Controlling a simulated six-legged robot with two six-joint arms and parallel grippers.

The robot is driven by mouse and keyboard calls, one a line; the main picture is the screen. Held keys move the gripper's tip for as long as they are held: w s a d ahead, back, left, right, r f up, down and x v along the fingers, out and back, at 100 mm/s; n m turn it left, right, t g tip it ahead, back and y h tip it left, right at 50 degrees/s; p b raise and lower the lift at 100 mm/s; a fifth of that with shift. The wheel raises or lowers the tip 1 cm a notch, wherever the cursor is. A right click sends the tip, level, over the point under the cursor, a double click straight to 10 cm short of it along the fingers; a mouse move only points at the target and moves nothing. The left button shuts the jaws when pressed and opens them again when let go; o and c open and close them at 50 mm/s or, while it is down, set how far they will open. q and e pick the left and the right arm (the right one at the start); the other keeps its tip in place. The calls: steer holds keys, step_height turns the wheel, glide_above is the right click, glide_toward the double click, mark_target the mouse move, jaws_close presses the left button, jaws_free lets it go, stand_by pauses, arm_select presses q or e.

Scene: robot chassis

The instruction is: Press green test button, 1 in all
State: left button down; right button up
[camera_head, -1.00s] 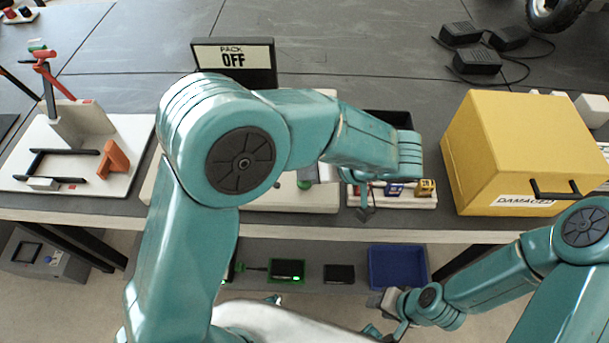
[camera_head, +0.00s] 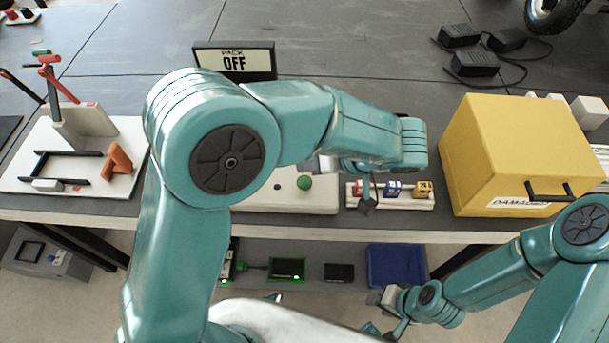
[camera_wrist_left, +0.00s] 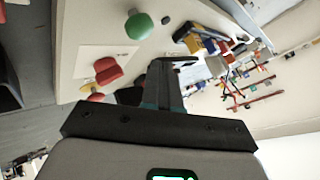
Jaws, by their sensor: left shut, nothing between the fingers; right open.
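The round green button (camera_head: 304,183) sits on the pale panel (camera_head: 322,203) in the middle of the bench. It also shows in the left wrist view (camera_wrist_left: 139,26), apart from the fingers. My left gripper (camera_head: 368,205) is shut and empty, to the right of the button in the head view and not touching it. Its dark fingers (camera_wrist_left: 168,85) show in the left wrist view. My left arm hides part of the panel. My right gripper (camera_head: 382,327) is open, low in front of the bench.
A sign (camera_head: 234,61) reads PACK OFF behind my left arm. A white holder (camera_head: 391,203) with small coloured blocks is right of the panel. A yellow DAMAGED box (camera_head: 520,150) stands at right. A red button (camera_wrist_left: 107,70) shows in the left wrist view. A blue bin (camera_head: 397,266) is below.

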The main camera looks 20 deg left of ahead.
mark_target(309, 182)
arm_select(q)
steer(key=shift+r+p, duration=0.65)
steer(key=shift+r, duration=0.95)
steer(key=shift+f, duration=0.1)
